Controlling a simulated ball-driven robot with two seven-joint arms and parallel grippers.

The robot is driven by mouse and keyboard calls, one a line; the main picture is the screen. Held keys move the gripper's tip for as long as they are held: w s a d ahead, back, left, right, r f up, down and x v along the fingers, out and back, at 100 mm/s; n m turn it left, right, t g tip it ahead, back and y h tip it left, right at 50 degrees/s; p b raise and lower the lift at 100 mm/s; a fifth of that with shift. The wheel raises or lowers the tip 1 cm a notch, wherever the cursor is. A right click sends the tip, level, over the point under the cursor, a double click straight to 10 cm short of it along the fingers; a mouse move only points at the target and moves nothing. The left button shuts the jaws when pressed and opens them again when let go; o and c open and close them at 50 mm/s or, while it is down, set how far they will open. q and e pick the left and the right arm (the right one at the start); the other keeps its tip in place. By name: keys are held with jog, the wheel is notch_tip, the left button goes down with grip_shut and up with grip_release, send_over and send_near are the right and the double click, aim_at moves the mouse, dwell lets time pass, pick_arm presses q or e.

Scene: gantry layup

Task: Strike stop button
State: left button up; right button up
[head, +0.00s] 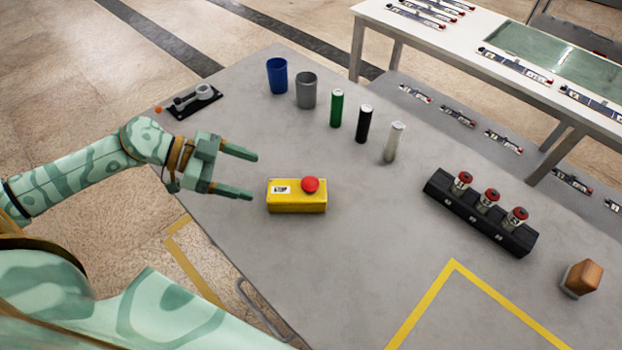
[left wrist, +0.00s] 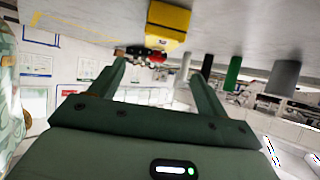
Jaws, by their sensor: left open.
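The stop button is a red mushroom cap (head: 310,184) on a yellow box (head: 297,203) with a white label, standing on the grey table. My left gripper (head: 254,176) is open and empty, just left of the yellow box, its fingers pointing toward it. In the left wrist view the yellow box (left wrist: 168,26) shows upside down beyond the fingertips, with the red cap (left wrist: 158,57) hanging below it. The left gripper's two fingers (left wrist: 160,70) stand apart with nothing between them. The right gripper does not show.
Blue (head: 277,76) and grey (head: 306,90) cups and green (head: 337,108), black (head: 364,124) and white (head: 394,142) cylinders stand behind. A black rack (head: 480,213) with red-topped pieces and a brown block (head: 582,278) are right. A lever device (head: 192,100) is back left.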

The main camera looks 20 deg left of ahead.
pick_arm(q)
grip_shut()
dwell(1.5)
